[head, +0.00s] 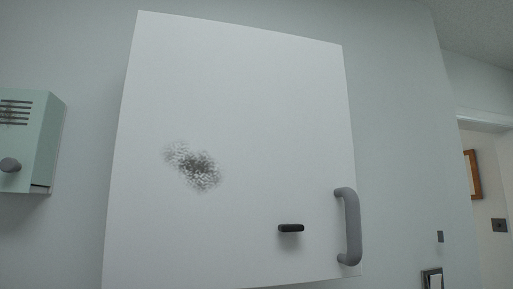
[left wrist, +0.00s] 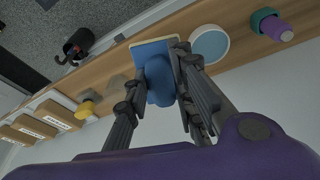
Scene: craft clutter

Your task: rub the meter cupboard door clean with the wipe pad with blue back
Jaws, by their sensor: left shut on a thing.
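The white meter cupboard door (head: 240,110) fills the middle of the head view. A dark grey speckled smudge (head: 196,168) marks its left half. A grey handle (head: 350,227) is at its lower right edge, with a small black latch (head: 291,228) to the left of it. In the left wrist view my left gripper (left wrist: 161,78) is shut on the wipe pad with blue back (left wrist: 158,88), with its blue part between the fingers and a pale edge showing beyond. Neither gripper shows in the head view, and the right gripper is not seen.
A pale green vented box (head: 28,140) hangs left of the door. In the left wrist view a wooden surface (left wrist: 240,20) carries a round light-blue-topped thing (left wrist: 209,45), a purple and teal item (left wrist: 275,26), a yellow object (left wrist: 86,108) and brown boxes (left wrist: 38,124). A black mug (left wrist: 77,45) is beyond.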

